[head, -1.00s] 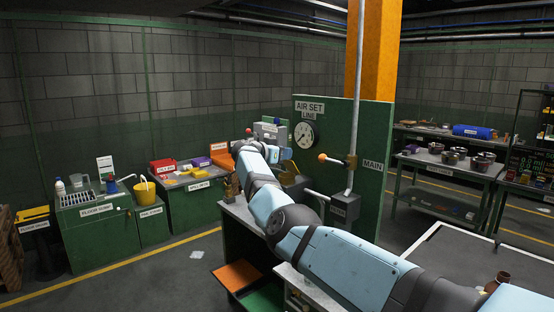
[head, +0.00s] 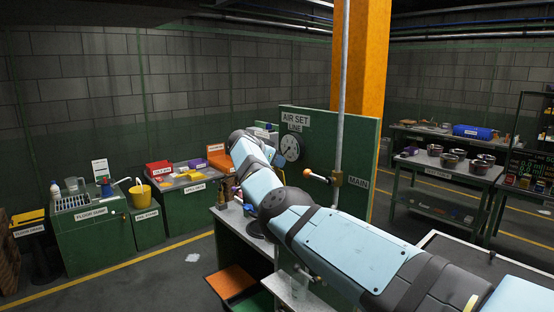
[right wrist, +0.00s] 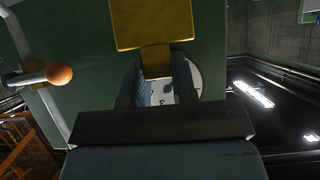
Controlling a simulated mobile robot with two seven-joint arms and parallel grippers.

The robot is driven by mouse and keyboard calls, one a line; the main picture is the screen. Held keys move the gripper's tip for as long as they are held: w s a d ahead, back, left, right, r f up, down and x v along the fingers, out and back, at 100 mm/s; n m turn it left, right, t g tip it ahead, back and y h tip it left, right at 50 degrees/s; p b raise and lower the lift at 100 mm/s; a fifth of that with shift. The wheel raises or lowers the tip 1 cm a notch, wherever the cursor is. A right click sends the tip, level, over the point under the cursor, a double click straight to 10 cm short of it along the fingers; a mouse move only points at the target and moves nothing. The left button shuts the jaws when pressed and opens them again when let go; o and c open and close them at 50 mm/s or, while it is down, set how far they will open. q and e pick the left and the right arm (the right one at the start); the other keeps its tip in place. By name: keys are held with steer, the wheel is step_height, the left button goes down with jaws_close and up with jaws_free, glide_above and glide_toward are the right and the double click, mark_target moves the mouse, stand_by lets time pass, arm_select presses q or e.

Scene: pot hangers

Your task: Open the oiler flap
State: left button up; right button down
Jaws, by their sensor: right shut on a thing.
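In the right wrist view a yellow-brown plate (right wrist: 152,24) shows at the top, with a narrow tab below it; it looks like the oiler flap. My right gripper (right wrist: 157,72) has its two dark fingers on either side of that tab and is shut on it. The pale round gauge (right wrist: 190,80) shows behind the fingers. In the head view my right arm reaches to the green panel marked AIR SET LINE (head: 360,150). The arm hides the oiler, the flap and the gripper's fingertips there. My left gripper is in neither current view.
An orange-knobbed lever (head: 318,176) sticks out from the panel beside my arm; its knob (right wrist: 60,75) also shows in the wrist view. A vertical pipe (head: 340,100) runs up there. Green benches with bins (head: 185,187) stand at left, a table with pots (head: 450,165) at right.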

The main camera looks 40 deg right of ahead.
steer(key=shift+f, duration=0.2)
steer(key=c, duration=0.9)
jaws_free()
steer(key=shift+d, duration=0.1)
steer(key=b+v, duration=0.3)
steer(key=v, duration=1)
steer(key=shift+a+r, duration=0.2)
steer(key=shift+a, duration=0.1)
